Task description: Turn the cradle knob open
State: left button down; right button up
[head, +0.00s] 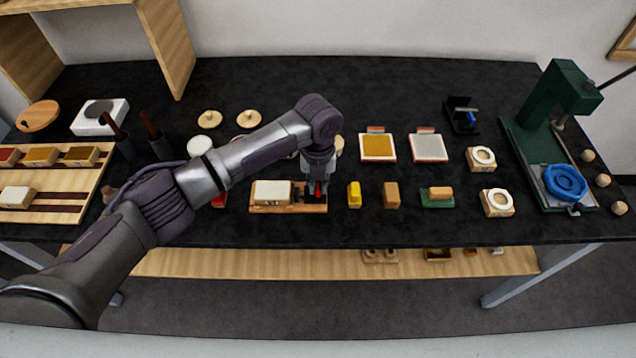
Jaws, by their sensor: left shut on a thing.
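The cradle is a low wooden base (288,209) near the front middle of the black table. A pale block (272,193) with small dark marks rests on its left part. A small red knob (318,189) shows at its right part. My left gripper (317,184) reaches down over that right part, its fingers shut on the red knob. The fingers and wrist hide much of the knob, so its turn angle cannot be read. My right gripper is not in view.
A green press (562,95) with a blue ring (565,183) is at the far right. A wooden rack (50,205) is at the left.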

aim_at(318, 185)
pick_arm(q)
jog(key=shift+w+r, duration=0.1)
jog(key=c, duration=1.2)
grip_release()
jog(key=shift+o, duration=0.2)
notch_tip(318, 185, up, 12)
